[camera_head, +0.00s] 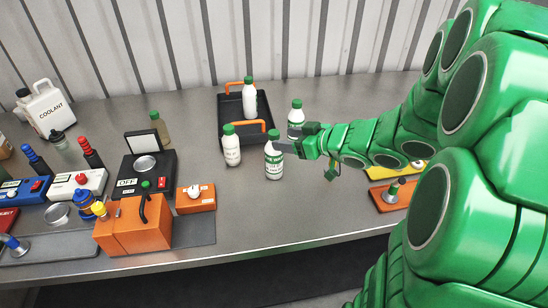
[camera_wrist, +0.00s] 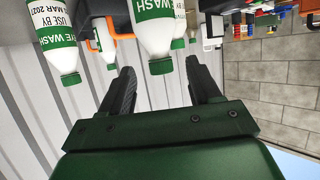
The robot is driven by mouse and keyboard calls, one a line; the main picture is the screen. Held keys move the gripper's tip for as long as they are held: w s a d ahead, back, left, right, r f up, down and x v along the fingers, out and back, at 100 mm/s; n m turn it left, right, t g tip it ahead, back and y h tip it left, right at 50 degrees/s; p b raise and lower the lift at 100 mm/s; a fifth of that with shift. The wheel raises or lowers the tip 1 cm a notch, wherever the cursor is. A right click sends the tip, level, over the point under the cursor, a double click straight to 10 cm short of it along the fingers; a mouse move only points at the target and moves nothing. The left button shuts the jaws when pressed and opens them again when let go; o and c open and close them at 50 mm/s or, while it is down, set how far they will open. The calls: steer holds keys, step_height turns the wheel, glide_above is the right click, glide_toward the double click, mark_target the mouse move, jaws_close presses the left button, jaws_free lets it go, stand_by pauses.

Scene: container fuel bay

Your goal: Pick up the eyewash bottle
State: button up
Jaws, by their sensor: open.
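Several white bottles with green caps stand on the metal bench. In the head view, one bottle (camera_head: 274,165) is just left of my gripper (camera_head: 284,146), one (camera_head: 232,152) is further left, one (camera_head: 296,116) is behind the gripper, and one (camera_head: 249,103) is at the black tray. The wrist view looks upside down. There, an eyewash bottle (camera_wrist: 153,36) hangs in line with the gap between the fingers of my open gripper (camera_wrist: 160,72). Another eyewash bottle (camera_wrist: 56,36) with a use-by date is at the left. I cannot tell whether a finger touches a bottle.
A black tray with orange handles (camera_head: 231,106) is behind the bottles. An orange canister (camera_head: 130,232), a scale (camera_head: 145,178) and a coolant jug (camera_head: 48,108) are to the left. A yellow tray (camera_head: 385,172) lies right, under my arm. The front middle of the bench is clear.

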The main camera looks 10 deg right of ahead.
mark_target(277, 138)
steer(key=shift+x, duration=3.7)
steer(key=shift+c, duration=0.3)
jaws_close()
